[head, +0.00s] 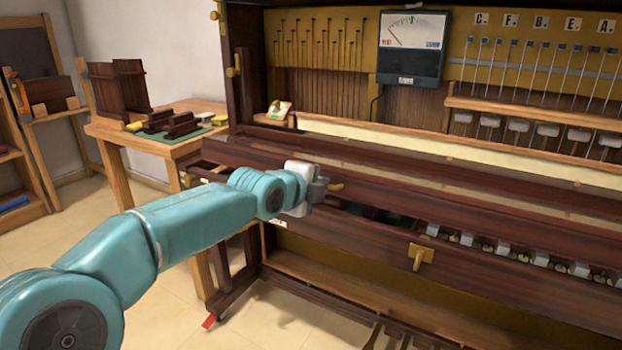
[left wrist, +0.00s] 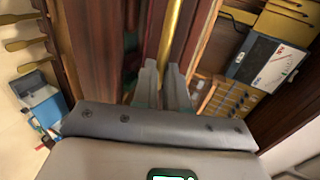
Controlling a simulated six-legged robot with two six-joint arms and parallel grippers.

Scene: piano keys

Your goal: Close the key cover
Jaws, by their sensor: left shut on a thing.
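The key cover (head: 420,190) is a long dark brown wooden panel across the front of the opened piano. My left gripper (head: 322,187) is at its left part, in front of its edge. In the left wrist view my left gripper's grey fingers (left wrist: 163,82) are close together, at the end of a long brass-coloured strip (left wrist: 172,35) between dark wood. The gripper is shut on what looks like the brass handle; the contact itself is partly hidden. My right gripper is in neither view.
A brass catch (head: 421,257) sits on the lower front rail (head: 480,270). A meter (head: 412,45) hangs above. A wooden workbench (head: 150,141) with dark wood parts stands at left. The floor (head: 170,276) in front of the bench is clear.

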